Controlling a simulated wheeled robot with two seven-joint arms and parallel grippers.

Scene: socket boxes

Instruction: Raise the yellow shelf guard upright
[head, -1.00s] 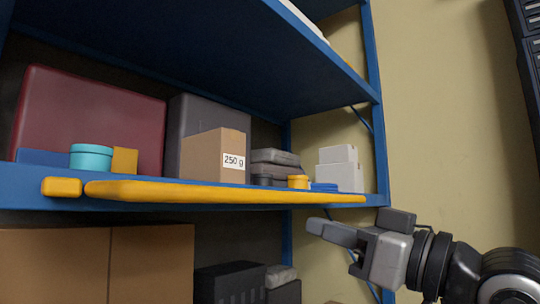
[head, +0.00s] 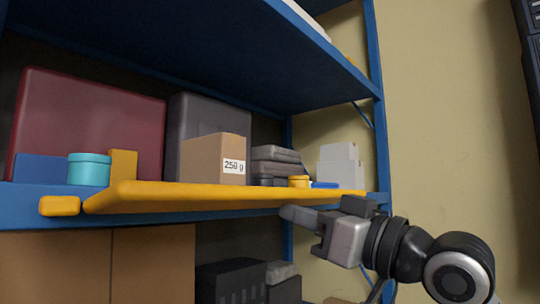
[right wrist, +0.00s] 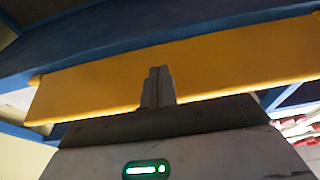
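The yellow shelf guard (head: 200,196) is a long bar along the front edge of the middle blue shelf. It is tilted, not upright, and its broad face shows in the head view. In the right wrist view the guard (right wrist: 225,62) spans the picture behind my fingers. My right gripper (head: 290,214) is at the underside of the guard near its right part, touching or very close. Its fingers (right wrist: 157,86) are together with nothing seen between them. My left gripper is out of view.
On the shelf behind the guard stand a cyan tin (head: 89,170), a maroon box (head: 90,120), a cardboard box (head: 212,160) marked 250 g, and white boxes (head: 340,165). A blue post (head: 381,150) stands at the right. Space right of it is open before the wall.

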